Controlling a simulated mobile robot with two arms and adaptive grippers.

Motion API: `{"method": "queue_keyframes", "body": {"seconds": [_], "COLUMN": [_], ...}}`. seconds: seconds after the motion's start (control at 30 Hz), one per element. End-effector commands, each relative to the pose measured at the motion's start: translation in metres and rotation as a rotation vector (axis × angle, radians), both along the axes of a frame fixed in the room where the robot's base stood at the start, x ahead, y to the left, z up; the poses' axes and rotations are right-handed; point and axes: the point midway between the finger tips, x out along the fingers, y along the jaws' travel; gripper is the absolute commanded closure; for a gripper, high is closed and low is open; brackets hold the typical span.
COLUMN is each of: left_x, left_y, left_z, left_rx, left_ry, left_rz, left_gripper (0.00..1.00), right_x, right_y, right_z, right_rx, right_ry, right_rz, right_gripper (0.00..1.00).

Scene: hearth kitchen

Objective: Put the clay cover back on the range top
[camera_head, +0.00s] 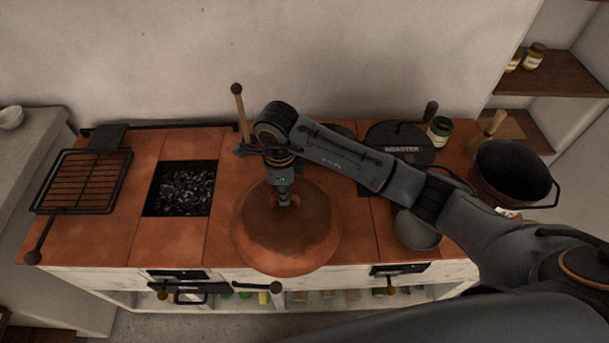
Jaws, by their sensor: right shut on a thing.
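The clay cover (310,250) is a wide, round, reddish-brown dome at the front middle of the range top (172,240). My right gripper (284,203) reaches down onto the top of the cover from above and is shut on it, most likely at its knob, which the gripper hides. The cover's front rim overlaps the range's front edge in the picture; I cannot tell whether it touches the top or hangs just above it. To its left is an open square hole with dark coals (182,188). My left gripper does not show.
A grill rack (82,180) lies at the range's left end. A wooden-handled tool (241,112) stands behind the gripper.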

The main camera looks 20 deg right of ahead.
Motion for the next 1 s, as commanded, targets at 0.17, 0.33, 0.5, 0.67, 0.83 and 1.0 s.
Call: {"method": "queue_keyframes", "body": {"seconds": [0.17,0.33,0.5,0.67,0.83,1.0], "left_x": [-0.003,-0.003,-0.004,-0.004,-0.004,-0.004], "left_y": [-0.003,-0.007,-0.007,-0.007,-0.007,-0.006], "left_z": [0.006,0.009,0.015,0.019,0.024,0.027], "left_rx": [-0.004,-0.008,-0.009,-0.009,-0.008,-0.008], "left_ry": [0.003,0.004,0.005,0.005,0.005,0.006], "left_rz": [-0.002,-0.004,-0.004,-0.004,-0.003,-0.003], "left_gripper": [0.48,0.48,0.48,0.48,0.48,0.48], "right_x": [0.008,0.012,0.02,0.026,0.027,0.028], "right_y": [-0.015,-0.023,-0.041,-0.053,-0.058,-0.058], "right_z": [0.002,0.002,0.003,0.003,-0.002,-0.011], "right_rx": [0.003,0.003,0.001,0.002,0.004,0.003], "right_ry": [-0.003,-0.003,-0.003,-0.005,-0.001,-0.003], "right_rz": [0.0,-0.001,-0.002,-0.001,0.001,0.002], "right_gripper": [1.0,1.0,1.0,1.0,1.0,1.0]}}
